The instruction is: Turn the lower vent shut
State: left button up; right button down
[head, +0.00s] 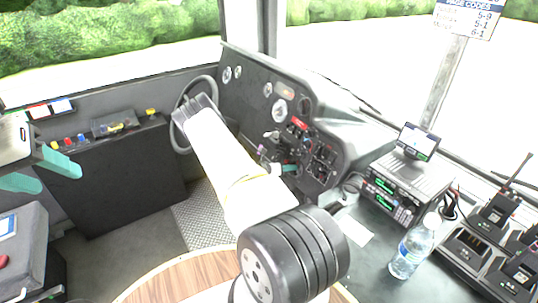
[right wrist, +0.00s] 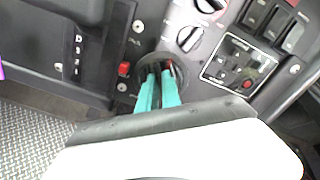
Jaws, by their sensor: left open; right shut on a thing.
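The lower vent (right wrist: 178,66) is a dark round fitting on the dashboard panel in the right wrist view. My right gripper (right wrist: 160,76) has its teal fingers close together at the vent's middle, shut on a small part there that they mostly hide. A bit of red shows beside the fingertips. The vent's exact angle cannot be told. In the head view the teal tips of my right gripper (head: 289,168) just show past my white arm, against the dashboard. My left gripper (head: 62,182) is open and empty at the left edge of the head view.
Rotary knobs (right wrist: 190,38) and a switch panel (right wrist: 238,64) sit right of the vent; a red button (right wrist: 124,69) sits left. The steering wheel (head: 178,118) is beside my right arm. A water bottle (head: 408,252) and radio unit (head: 393,194) stand at right.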

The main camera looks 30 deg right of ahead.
jog(key=c, duration=1.5)
grip_release()
jog(key=shift+c, duration=0.2)
jog(key=shift+a, duration=0.1)
jog(key=v, duration=0.7)
jog(key=shift+a+r, duration=0.15)
jog(key=shift+a, duration=0.15)
